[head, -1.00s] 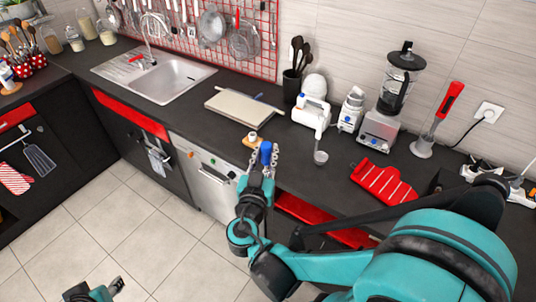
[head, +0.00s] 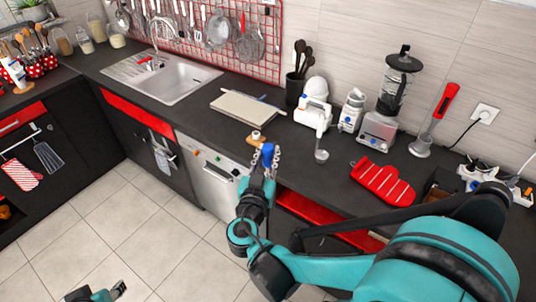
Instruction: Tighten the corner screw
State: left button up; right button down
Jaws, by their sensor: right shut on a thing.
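My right gripper (head: 266,160) is at the counter's front edge. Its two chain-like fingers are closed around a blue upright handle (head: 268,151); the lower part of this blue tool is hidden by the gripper. Just behind and left of it, a small tan wooden piece (head: 250,140) with a pale knob-like fitting (head: 256,135) sits at the counter edge. I cannot make out a screw on it. My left gripper (head: 118,289) is low at the bottom left, over the floor and far from the counter; its fingers are too small to read.
A cutting board (head: 247,107) lies behind on the dark counter. A ladle (head: 321,155), white mixer (head: 313,113), blender (head: 380,127) and red oven mitt (head: 383,182) stand or lie to the right. A red open drawer (head: 307,210) is below the counter, beside my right arm.

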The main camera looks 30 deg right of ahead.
jog(key=a, duration=0.1)
jog(key=s+a, duration=0.1)
jog(key=a, duration=0.1)
jog(key=shift+s+a, duration=0.3)
jog(key=shift+a, duration=0.05)
dwell(0.7)
